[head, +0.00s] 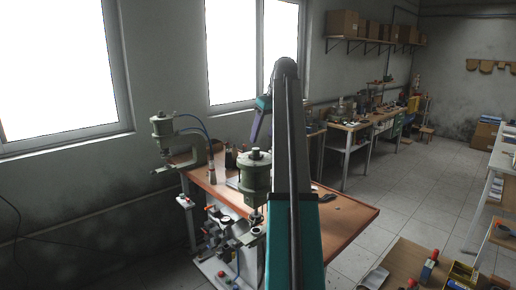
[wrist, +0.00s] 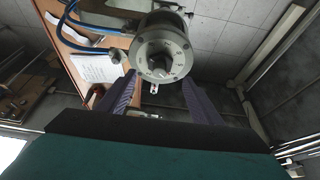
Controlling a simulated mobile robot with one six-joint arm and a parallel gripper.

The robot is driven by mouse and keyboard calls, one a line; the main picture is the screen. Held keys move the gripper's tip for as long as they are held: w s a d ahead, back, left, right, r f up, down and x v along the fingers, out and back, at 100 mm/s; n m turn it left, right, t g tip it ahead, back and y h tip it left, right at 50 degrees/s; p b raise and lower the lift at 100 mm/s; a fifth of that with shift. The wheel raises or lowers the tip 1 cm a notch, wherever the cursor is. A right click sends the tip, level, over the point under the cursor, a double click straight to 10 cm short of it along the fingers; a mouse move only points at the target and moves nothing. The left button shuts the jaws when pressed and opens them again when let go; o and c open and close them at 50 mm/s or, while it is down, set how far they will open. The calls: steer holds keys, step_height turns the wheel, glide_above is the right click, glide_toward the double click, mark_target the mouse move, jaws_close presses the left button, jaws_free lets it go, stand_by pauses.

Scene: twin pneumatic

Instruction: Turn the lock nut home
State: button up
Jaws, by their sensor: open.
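Two green pneumatic presses stand on the orange-brown bench (head: 335,212). The near press (head: 256,178) has a round top with a small dark lock nut (head: 255,151) on it; the far press (head: 163,128) stands at the left. In the wrist view a round grey press head (wrist: 151,42) with a dark central nut (wrist: 164,62) lies ahead. My gripper (wrist: 159,78) is open, its purple fingers apart on either side below the nut. Whether they touch it I cannot tell. In the head view my gripper is mostly hidden by my arm; a purple part shows above the near press.
Blue hoses (wrist: 90,25) run beside the press head. A white paper (wrist: 93,67) lies on the bench. Valves and fittings (head: 225,235) are at the bench's front left. A low table (head: 405,262) with parts stands at the lower right. Floor between is clear.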

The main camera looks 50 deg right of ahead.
mark_target(258, 149)
steer(key=shift+p+x, duration=1.45)
steer(key=shift+x, duration=2.65)
steer(key=shift+a, duration=0.1)
steer(key=c, duration=1.1)
